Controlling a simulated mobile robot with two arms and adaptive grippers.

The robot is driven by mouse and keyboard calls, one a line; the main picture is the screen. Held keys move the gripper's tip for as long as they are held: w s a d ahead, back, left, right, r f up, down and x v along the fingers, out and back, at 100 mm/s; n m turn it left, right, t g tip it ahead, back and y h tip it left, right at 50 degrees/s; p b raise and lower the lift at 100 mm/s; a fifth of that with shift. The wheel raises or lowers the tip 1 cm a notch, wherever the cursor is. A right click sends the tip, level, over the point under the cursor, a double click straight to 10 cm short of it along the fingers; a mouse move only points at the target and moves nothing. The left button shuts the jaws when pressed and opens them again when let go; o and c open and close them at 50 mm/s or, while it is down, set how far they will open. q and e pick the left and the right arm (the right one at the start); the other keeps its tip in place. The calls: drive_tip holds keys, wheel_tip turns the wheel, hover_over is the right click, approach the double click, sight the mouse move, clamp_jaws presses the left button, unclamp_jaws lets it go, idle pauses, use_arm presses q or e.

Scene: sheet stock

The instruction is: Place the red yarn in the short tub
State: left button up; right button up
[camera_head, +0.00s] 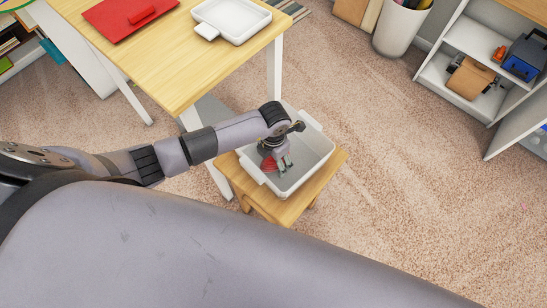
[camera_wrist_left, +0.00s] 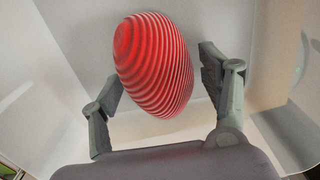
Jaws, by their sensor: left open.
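The red yarn (camera_wrist_left: 153,65) is a ridged, egg-shaped ball inside the white tub. In the head view a small red part of it (camera_head: 268,164) shows beside my left gripper (camera_head: 281,165). The short tub (camera_head: 318,152) is white with a grey inner floor and stands on a small wooden stool. My left gripper is open and reaches down into the tub. In the left wrist view its fingers (camera_wrist_left: 160,72) stand on either side of the yarn, with a clear gap at the right finger. Whether the yarn touches the tub floor is hard to tell. My right gripper does not show.
The wooden stool (camera_head: 329,173) stands against a wooden table (camera_head: 175,65). A red flat tray (camera_head: 115,18) and a white tray (camera_head: 240,37) lie on the table. White shelves (camera_head: 463,86) and a white bin (camera_head: 396,32) stand at the right. The carpet between is clear.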

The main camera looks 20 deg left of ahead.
use_arm(q)
drive_tip(key=shift+r, duration=0.4)
wheel_tip(320, 180, up, 12)
drive_tip(key=shift+f, duration=0.25)
idle(0.3)
